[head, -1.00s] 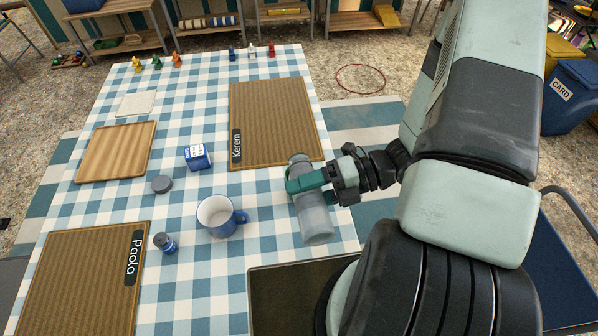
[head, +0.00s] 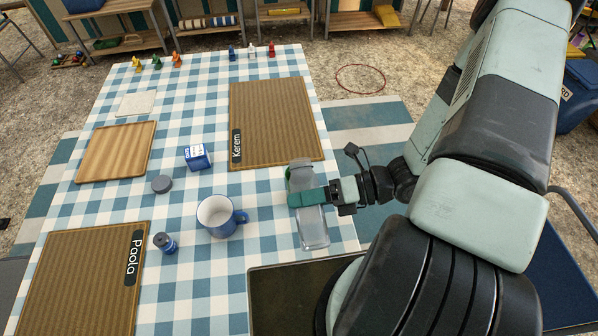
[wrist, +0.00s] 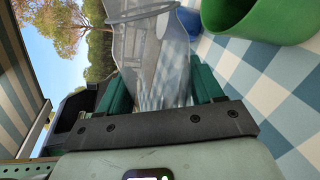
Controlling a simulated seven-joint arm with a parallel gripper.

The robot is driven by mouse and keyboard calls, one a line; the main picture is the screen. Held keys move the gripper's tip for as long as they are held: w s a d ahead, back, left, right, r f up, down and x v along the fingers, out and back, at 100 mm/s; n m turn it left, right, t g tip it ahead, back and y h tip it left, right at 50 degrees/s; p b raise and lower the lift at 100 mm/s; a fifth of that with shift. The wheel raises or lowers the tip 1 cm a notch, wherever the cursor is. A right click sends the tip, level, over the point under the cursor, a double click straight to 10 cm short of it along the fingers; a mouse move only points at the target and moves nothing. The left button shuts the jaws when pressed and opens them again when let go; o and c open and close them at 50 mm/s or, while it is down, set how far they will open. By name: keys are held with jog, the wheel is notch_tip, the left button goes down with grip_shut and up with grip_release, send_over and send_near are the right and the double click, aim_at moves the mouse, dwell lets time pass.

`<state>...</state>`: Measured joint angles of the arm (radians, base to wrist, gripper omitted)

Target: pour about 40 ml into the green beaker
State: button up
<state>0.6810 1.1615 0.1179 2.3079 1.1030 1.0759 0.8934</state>
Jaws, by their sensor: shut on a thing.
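My gripper (head: 308,196) is shut on a clear, greyish container (head: 314,232) at the right edge of the checked table. The container spans the jaws in the wrist view (wrist: 155,60), between the two green fingers. Its contents and exact tilt are hard to tell. A green beaker (wrist: 250,15) shows large at the top right of the wrist view, beside the held container and apart from it, cut off by the frame. No stream of liquid is visible.
A blue mug (head: 217,214) with a white inside stands left of my gripper. A small blue-and-white box (head: 197,156), a grey disc (head: 161,184) and a small blue jar (head: 165,242) lie farther left. Kerem's mat (head: 275,120) lies behind, Paola's mat (head: 80,280) at front left.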

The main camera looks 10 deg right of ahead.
aim_at(315, 186)
jog(key=shift+w+f+n, duration=0.1)
jog(key=shift+f+n, duration=0.1)
jog(key=shift+n, duration=0.1)
jog(key=shift+w+r+n+t, duration=0.25)
jog(key=shift+r+n+t, duration=0.15)
jog(key=shift+r+n, duration=0.45)
jog(key=shift+w+r+n+t+y, duration=0.25)
jog(key=shift+r+n, duration=0.15)
jog(key=shift+n, duration=0.2)
jog(key=shift+w+r+n+t+y, duration=0.15)
jog(key=shift+r+n+t, duration=0.15)
jog(key=shift+n, duration=0.25)
jog(key=shift+s+f+n+t, duration=0.25)
jog(key=shift+f+n, duration=0.3)
jog(key=shift+n, duration=0.15)
jog(key=shift+s+n+y, duration=0.2)
jog(key=shift+n+y, duration=0.2)
jog(key=shift+n, duration=0.6)
jog(key=shift+s+f+n, duration=0.1)
jog(key=shift+f+n, duration=0.5)
jog(key=shift+n, duration=0.1)
jog(key=shift+s+n+t+y, duration=0.1)
jog(key=shift+n+t+y, duration=0.3)
jog(key=shift+n, duration=0.5)
